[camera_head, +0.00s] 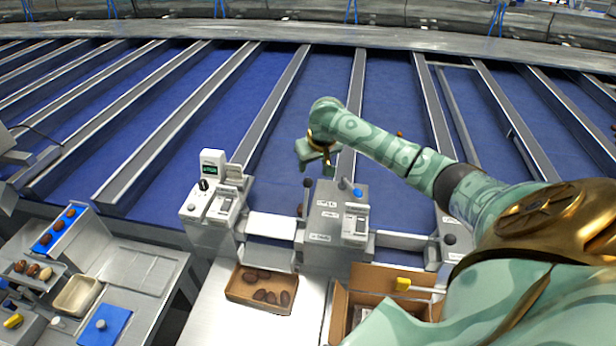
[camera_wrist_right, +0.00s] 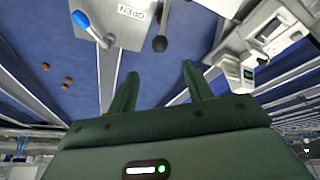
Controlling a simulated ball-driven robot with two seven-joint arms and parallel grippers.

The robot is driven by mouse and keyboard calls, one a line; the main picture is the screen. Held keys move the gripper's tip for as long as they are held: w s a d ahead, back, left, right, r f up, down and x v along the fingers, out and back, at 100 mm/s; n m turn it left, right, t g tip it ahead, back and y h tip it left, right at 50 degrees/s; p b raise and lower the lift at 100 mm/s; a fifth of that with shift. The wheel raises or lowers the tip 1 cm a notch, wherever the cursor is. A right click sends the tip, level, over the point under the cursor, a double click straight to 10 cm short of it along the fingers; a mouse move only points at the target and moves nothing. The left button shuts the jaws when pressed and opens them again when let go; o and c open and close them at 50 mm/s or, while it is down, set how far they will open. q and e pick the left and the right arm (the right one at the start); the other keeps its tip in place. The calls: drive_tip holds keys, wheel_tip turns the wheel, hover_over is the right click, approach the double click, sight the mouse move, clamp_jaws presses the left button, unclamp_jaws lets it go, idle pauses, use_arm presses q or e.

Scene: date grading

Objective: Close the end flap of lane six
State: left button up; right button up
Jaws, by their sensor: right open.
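A grey control box (camera_head: 325,215) stands at the lane ends in the middle of the head view. It carries a black-knobbed lever (camera_head: 307,183) and a blue-handled lever (camera_head: 357,192). In the wrist view the black knob (camera_wrist_right: 160,44) and the blue handle (camera_wrist_right: 80,19) show beside an "OPEN" label (camera_wrist_right: 131,11). The lane number is too small to read. My right gripper (camera_head: 318,158) is above the lanes just behind this box; in the wrist view its fingers (camera_wrist_right: 159,78) are apart and empty, with the black knob ahead, not touching. A pale end plate (camera_head: 272,226) lies left of the box.
Another control box (camera_head: 213,205) with a green display stands left. Below are a shallow carton (camera_head: 240,296) of dates and an open cardboard box (camera_head: 339,310) with a yellow item. A side bench (camera_head: 150,270) with trays is at left. My right arm covers the right side.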

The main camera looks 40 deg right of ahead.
sight(309, 180)
drive_tip(key=b+x, duration=0.3)
drive_tip(key=x, duration=1)
drive_tip(key=shift+w+f+b, duration=0.1)
drive_tip(key=shift+f+b, duration=0.1)
drive_tip(key=shift+b, duration=0.2)
clamp_jaws()
